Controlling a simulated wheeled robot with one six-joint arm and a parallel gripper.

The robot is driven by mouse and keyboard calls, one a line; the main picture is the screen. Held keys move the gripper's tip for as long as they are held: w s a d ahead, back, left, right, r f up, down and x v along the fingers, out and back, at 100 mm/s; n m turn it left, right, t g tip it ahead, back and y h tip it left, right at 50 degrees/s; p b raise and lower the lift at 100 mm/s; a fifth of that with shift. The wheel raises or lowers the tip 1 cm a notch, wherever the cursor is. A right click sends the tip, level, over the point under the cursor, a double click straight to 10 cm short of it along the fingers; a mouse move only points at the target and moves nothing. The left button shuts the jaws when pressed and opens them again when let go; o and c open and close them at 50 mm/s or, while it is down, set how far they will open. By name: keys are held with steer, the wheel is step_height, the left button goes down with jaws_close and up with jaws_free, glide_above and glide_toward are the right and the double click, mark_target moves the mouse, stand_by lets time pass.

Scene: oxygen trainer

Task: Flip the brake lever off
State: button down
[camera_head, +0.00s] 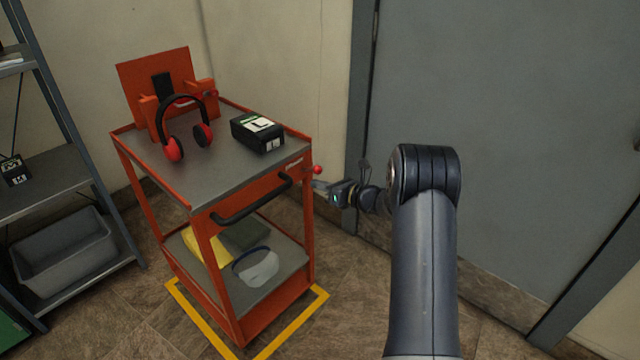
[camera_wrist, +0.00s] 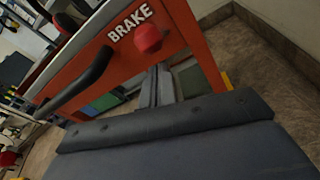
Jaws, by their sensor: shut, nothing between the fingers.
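The orange-red cart (camera_head: 214,219) has a brake lever with a round red knob (camera_head: 317,169) at its right front corner. In the wrist view the red knob (camera_wrist: 148,38) sticks out beside the white BRAKE label (camera_wrist: 130,20). The lever's stem is mostly hidden behind the knob. My gripper (camera_head: 318,185) is shut and empty, just below the knob in the head view. In the wrist view the closed fingers (camera_wrist: 154,88) point toward the cart panel below the knob. I cannot tell whether they touch the lever.
A black handle (camera_head: 252,200) runs across the cart's front, left of the lever. Headphones (camera_head: 187,128) and a black box (camera_head: 257,132) are on top. A grey door (camera_head: 520,130) stands to the right. A shelf with a grey bin (camera_head: 65,250) is at left.

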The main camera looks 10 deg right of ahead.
steer(key=f+v, duration=0.1)
steer(key=v, duration=0.8)
steer(key=shift+s+p, duration=0.4)
steer(key=shift+s, duration=0.05)
steer(key=shift+w+f, duration=0.1)
steer(key=w+a+f+n+t+y+b, duration=0.1)
steer(key=w+a+f+t+y+b, duration=0.4)
steer(key=w+b, duration=0.4)
steer(key=a+b, duration=0.1)
steer(key=b, duration=0.5)
steer(key=shift+a+f+t+y, duration=0.2)
steer(key=shift+f+t+y, duration=0.05)
steer(key=shift+t+y, duration=0.15)
steer(key=shift+w, duration=0.1)
steer(key=shift+r, duration=0.15)
